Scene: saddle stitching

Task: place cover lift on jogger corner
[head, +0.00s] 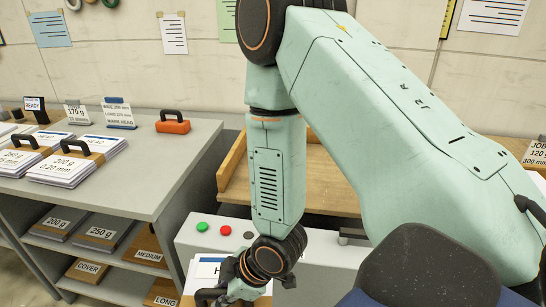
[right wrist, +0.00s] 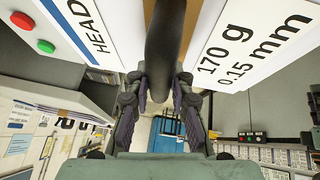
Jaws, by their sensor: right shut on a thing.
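The held lift (head: 207,270) is a white-topped stack with a brown band and a black handle. It shows low in the head view, in front of the grey machine front. In the right wrist view its printed face (right wrist: 255,35) reads "170 g 0.15 mm", with "HEAD" on the other side. My right gripper (head: 228,293) is shut on the black handle (right wrist: 165,45); its fingers (right wrist: 162,92) lie either side of the handle. A wooden corner tray (head: 232,165), seemingly the jogger, stands behind, partly hidden by my right arm. My left gripper is not in view.
A grey machine front (head: 290,235) carries green (head: 202,227) and red (head: 225,231) buttons. At left, a grey bench (head: 150,170) holds other banded lifts (head: 68,165) and an orange block with a black handle (head: 173,123). Shelves below hold labelled stacks.

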